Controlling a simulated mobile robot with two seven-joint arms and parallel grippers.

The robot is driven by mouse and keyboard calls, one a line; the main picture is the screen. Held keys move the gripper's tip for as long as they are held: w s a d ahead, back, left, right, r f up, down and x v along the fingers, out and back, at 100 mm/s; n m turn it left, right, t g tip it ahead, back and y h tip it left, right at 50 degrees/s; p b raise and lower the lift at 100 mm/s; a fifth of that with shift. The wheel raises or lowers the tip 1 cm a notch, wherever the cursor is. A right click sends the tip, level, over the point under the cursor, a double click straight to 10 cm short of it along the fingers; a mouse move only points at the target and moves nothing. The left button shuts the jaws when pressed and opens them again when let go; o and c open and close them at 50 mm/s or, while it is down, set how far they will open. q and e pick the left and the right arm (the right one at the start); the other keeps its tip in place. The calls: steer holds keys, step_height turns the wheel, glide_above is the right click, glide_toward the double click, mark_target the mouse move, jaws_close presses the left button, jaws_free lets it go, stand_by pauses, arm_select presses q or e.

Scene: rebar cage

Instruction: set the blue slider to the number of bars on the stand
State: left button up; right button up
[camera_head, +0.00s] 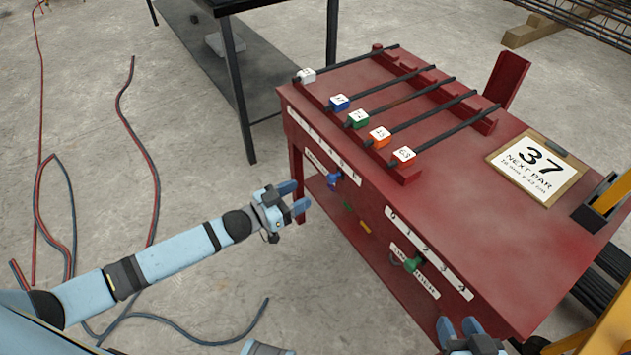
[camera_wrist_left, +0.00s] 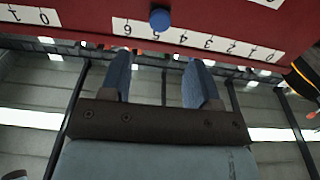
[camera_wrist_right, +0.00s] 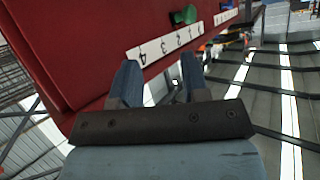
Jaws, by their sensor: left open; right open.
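The blue slider (camera_head: 333,180) is a round knob on the red table's front, at the lower edge of a white number strip (camera_head: 318,145). Several dark bars (camera_head: 408,98) lie side by side on the red stand (camera_head: 406,175) on the tabletop, with white, blue, green and orange end tags. My left gripper (camera_head: 296,197) is open and empty, left of the blue slider and apart from it. My right gripper (camera_head: 458,326) is open and empty at the table's lower front.
A green slider (camera_head: 413,264) sits by another strip (camera_head: 428,248) numbered from 0 to 4. A clipboard (camera_head: 537,166) on the tabletop reads "37 NEXT BAR". A dark table (camera_head: 237,90) stands behind at left. Cables (camera_head: 137,130) lie on the floor at left.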

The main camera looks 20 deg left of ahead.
arm_select(q)
steer(key=v, duration=0.3)
steer(key=shift+s+a, duration=0.1)
stand_by(0.4)
